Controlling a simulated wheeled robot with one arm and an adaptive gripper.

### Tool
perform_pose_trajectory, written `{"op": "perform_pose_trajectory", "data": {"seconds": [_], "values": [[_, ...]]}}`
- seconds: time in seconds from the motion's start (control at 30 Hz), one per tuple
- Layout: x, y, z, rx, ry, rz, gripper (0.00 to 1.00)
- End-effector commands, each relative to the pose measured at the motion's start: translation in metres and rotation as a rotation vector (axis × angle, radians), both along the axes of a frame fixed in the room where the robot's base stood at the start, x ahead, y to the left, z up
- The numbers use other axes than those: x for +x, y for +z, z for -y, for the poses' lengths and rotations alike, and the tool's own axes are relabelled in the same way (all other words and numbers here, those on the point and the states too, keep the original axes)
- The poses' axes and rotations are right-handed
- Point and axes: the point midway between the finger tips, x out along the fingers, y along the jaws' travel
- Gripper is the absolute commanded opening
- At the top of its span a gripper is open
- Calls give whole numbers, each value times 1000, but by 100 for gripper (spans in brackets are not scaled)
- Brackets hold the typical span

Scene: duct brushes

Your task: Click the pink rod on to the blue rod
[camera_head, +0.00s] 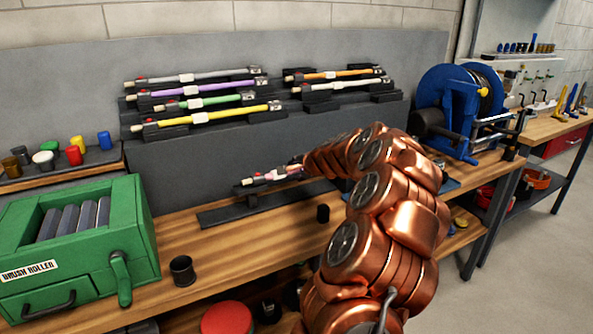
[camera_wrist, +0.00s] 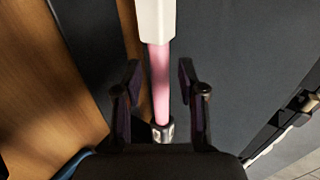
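The pink rod (camera_head: 272,177), with a white sleeve, lies level just above a dark stand (camera_head: 222,214) on the bench; whether it rests in the stand's holder is unclear. In the wrist view the pink rod (camera_wrist: 160,80) runs upright, with the white sleeve at the top and a metal end fitting at the bottom. My gripper (camera_wrist: 160,82) is open, one finger on each side of the pink shaft, with gaps on both sides. In the head view my gripper (camera_head: 294,163) is small and partly hidden by my arm. I cannot make out a blue rod.
A rack on the back panel holds several rods, including yellow (camera_head: 205,117), purple (camera_head: 203,89) and orange (camera_head: 333,75). A green brush roller box (camera_head: 120,235) stands left. A blue reel (camera_head: 440,90) stands right.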

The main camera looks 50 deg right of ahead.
Motion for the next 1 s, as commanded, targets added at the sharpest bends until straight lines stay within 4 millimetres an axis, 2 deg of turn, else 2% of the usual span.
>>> {"op": "perform_pose_trajectory", "data": {"seconds": [0.47, 1.0], "values": [[-5, 4, -2, 0, -1, 1, 49], [-66, 45, -22, -1, -2, 1, 49]]}}
